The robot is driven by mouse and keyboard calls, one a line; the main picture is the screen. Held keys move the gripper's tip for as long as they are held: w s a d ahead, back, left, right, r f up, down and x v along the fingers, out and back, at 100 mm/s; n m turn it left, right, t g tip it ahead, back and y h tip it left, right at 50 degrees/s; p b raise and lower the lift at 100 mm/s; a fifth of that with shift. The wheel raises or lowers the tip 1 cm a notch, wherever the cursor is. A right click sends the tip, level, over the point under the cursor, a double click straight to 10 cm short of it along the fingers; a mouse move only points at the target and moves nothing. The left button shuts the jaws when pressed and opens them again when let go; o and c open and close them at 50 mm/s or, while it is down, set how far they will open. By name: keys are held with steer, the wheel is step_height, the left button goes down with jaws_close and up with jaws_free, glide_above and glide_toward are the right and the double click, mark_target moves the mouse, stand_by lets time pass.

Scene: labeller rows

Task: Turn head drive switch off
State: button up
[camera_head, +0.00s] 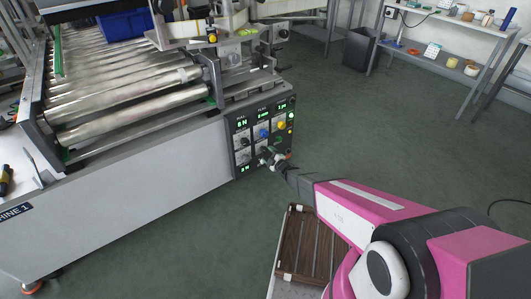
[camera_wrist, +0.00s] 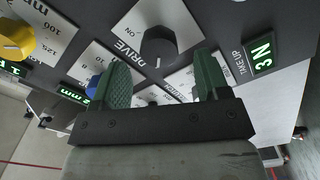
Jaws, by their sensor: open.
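The head drive switch is the round black knob (camera_wrist: 158,45) on a light plate marked DRIVE in the wrist view; the rest of its label is partly hidden. A small pale mark shows on the knob's lower side. My gripper (camera_wrist: 162,65) is open, with one green-padded finger on each side of the picture below the knob. The knob appears just beyond the gap between the fingertips, with no contact visible. In the head view my gripper (camera_head: 269,156) is at the lower part of the dark control panel (camera_head: 239,131) and hides the knob there.
A yellow knob (camera_wrist: 15,40), a partly hidden blue knob (camera_wrist: 95,80) and a green TAKE UP display (camera_wrist: 262,51) are close by on the panel. Machine rollers (camera_head: 130,110) lie left. A slatted wooden item (camera_head: 310,245) is below my arm.

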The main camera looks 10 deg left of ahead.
steer(key=v, duration=0.6)
steer(key=shift+s+d, duration=0.1)
steer(key=shift+d, duration=0.1)
steer(key=w+d+r+m+g+h, duration=0.1)
steer(key=d+r+m+h, duration=0.55)
steer(key=d, duration=0.55)
steer(key=w+d+r+m+g+h, duration=0.1)
steer(key=d+r+m+h, duration=0.55)
steer(key=d, duration=0.55)
steer(key=s+d+r+m+g, duration=0.4)
steer(key=s+d+r, duration=0.2)
steer(key=s, duration=0.4)
steer(key=s+d+r+m+g, duration=0.5)
steer(key=s+d, duration=0.1)
steer(key=s, duration=0.4)
steer(key=shift+d+r+g+h, duration=0.25)
steer(key=shift+r+g+h, duration=0.05)
steer(key=shift+r, duration=0.1)
